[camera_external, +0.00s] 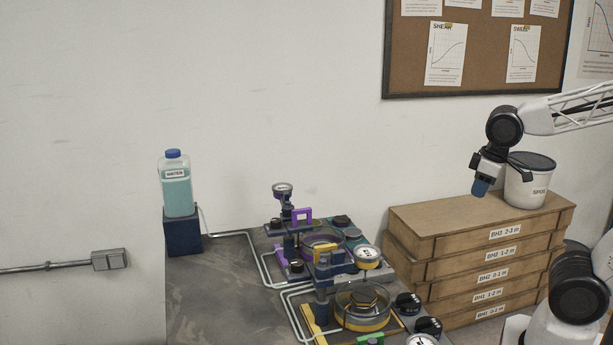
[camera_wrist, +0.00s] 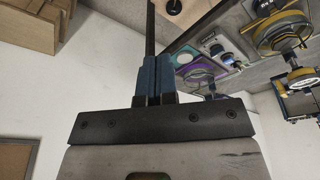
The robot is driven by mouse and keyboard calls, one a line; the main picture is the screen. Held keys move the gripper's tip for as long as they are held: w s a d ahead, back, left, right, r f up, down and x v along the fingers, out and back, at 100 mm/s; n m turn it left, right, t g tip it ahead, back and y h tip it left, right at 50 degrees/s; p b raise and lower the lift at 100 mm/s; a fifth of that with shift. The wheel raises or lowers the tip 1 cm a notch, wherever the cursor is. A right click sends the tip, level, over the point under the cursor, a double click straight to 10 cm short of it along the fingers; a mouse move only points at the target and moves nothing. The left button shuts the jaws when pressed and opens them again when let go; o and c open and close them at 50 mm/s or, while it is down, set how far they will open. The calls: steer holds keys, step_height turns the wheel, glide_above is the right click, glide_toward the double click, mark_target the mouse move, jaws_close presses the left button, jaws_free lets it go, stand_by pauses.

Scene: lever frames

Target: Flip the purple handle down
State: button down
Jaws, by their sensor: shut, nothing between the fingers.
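The purple handle (camera_external: 302,215) is a small upright purple frame on the far lever unit, in the middle of the external view. It stands beside a gauge (camera_external: 283,190) on a post. In the wrist view a purple part of the apparatus (camera_wrist: 190,72) shows at the right, but I cannot tell whether the handle itself is visible there.
A nearer unit with a yellow handle (camera_external: 323,252) and a green handle (camera_external: 370,340) stands in front. Stacked wooden boxes (camera_external: 470,243) with a white bucket (camera_external: 526,185) stand at right. A water bottle (camera_external: 176,185) stands on a dark block at left. The air above the units is clear.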

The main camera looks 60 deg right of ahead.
steer(key=w+a+r+n, duration=0.3)
steer(key=w+r+n, duration=0.3)
steer(key=w, duration=0.6)
steer(key=r+n+g, duration=0.2)
steer(key=n+g, duration=0.1)
steer(key=n, duration=1.7)
glide_above(281, 227)
steer(key=shift+w+d+f, duration=0.15)
steer(key=shift+d+f, duration=0.05)
steer(key=shift+f, duration=0.1)
step_height(281, 227, down, 14)
steer(key=shift+r, duration=0.1)
steer(key=shift+f, duration=2.7)
